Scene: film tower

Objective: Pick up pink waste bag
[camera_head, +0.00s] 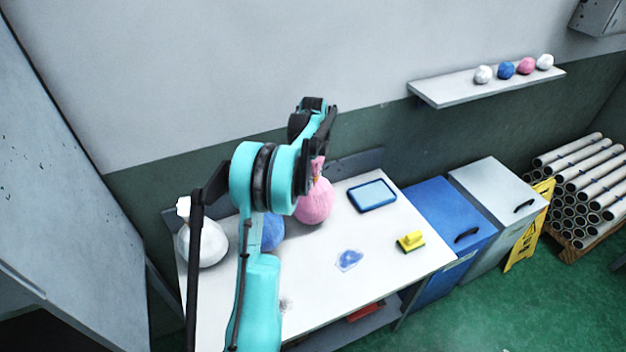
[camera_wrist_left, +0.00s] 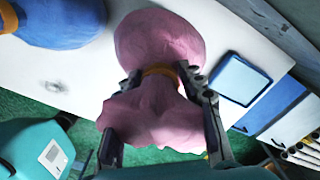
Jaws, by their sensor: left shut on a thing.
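The pink waste bag (camera_head: 315,203) is on the white table near its back edge, partly hidden by my left arm in the head view. In the left wrist view the pink bag (camera_wrist_left: 160,42) shows a round body, an orange-brown tie and a flared top. My left gripper (camera_wrist_left: 160,85) is shut on the bag at its neck, with a finger on each side of the tie. In the head view my left gripper (camera_head: 320,158) is at the bag's top, mostly behind my arm. I cannot tell whether the bag touches the table. My right gripper is not in view.
A white bag (camera_head: 203,243) and a blue bag (camera_head: 272,232) stand left of the pink one. A blue-framed tray (camera_head: 372,195), a blue patch (camera_head: 348,260) and a yellow sponge (camera_head: 411,241) lie right. Blue (camera_head: 450,222) and grey (camera_head: 496,190) bins stand beside the table.

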